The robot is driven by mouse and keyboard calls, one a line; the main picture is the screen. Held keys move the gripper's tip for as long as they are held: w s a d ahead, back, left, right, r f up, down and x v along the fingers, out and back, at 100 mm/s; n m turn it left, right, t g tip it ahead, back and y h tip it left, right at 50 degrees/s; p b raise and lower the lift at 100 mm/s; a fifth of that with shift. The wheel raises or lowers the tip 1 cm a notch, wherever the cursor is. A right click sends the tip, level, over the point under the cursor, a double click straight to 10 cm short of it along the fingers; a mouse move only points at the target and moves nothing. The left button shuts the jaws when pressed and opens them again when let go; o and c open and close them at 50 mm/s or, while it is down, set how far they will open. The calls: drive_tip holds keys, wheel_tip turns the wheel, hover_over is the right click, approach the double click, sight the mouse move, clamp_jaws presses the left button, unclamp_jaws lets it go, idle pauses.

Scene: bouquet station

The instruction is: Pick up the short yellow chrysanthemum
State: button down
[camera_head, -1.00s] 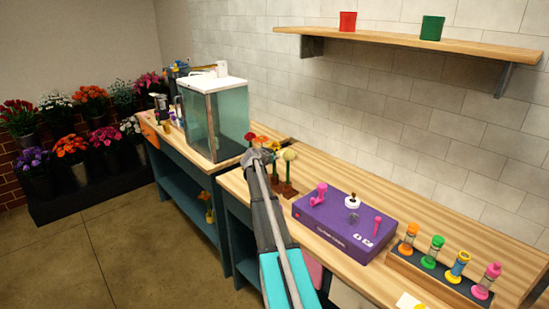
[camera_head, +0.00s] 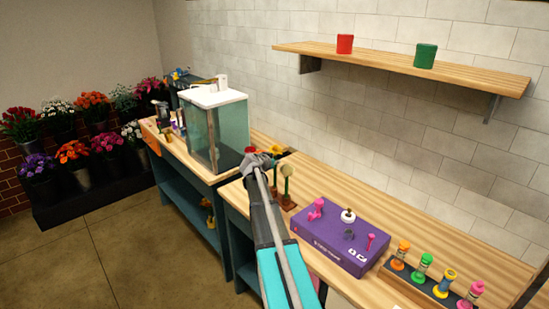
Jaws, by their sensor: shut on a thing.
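My gripper (camera_head: 262,159) is at the flower stands on the wooden counter, seen small and from behind. It is shut on a thin flower, taken to be the short yellow chrysanthemum. A small orange-yellow patch (camera_head: 276,149) shows just beyond the fingers; my gripper and arm hide most of that flower and its stem. A red flower (camera_head: 250,149) shows to the left of the gripper. A pale cream flower (camera_head: 287,169) stands upright in a brown holder to the right.
A purple box (camera_head: 340,236) with pink and white pieces lies right of my arm. A rack of several coloured bottles (camera_head: 422,270) is at the lower right. A glass tank (camera_head: 216,130) stands behind left. A wall shelf (camera_head: 400,66) holds red and green cups.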

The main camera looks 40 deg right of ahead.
sight(276, 148)
drive_tip(key=s+a+r+p, duration=0.2)
drive_tip(key=s+a+r, duration=0.1)
drive_tip(key=s, duration=0.2)
drive_tip(key=shift+s+a, duration=0.35)
drive_tip(key=shift+a, duration=0.05)
drive_tip(key=shift+r, duration=0.15)
drive_tip(key=shift+r+p, duration=3.4)
drive_tip(key=shift+p, duration=0.25)
drive_tip(key=shift+f, duration=0.2)
wheel_tip(276, 148, down, 4)
drive_tip(key=b, duration=0.4)
drive_tip(key=shift+f+b, duration=0.2)
drive_tip(key=shift+b, duration=0.2)
